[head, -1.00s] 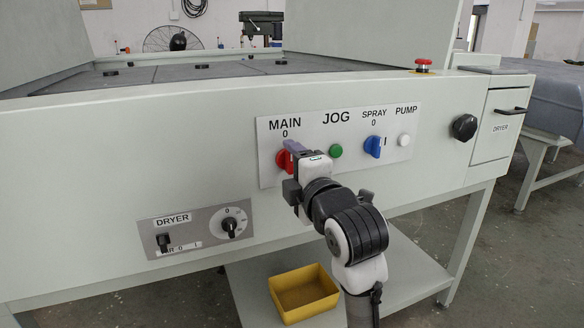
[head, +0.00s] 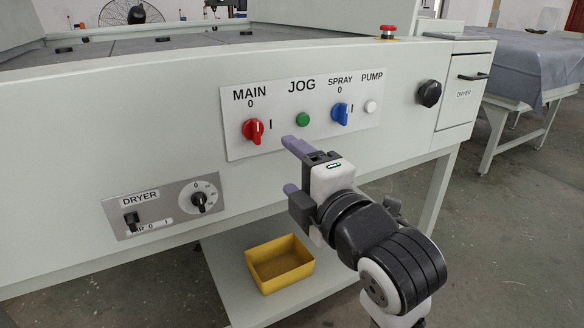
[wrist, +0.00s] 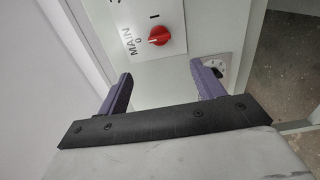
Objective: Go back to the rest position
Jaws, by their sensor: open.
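My gripper (head: 293,166) is open and empty, below and to the right of the red MAIN knob (head: 253,130) in the head view. Its two purple-grey fingers stand apart, clear of the panel. In the wrist view, the gripper (wrist: 164,90) shows both fingers spread, with the red knob (wrist: 159,35) beyond them and not touched. The knob's handle stands roughly upright in the head view.
The control panel (head: 315,92) also carries a green JOG button (head: 302,119), a blue SPRAY knob (head: 341,114) and a white PUMP button (head: 370,106). A DRYER panel (head: 170,209) sits lower left. A yellow bin (head: 280,265) stands on the shelf below. Open floor lies at right.

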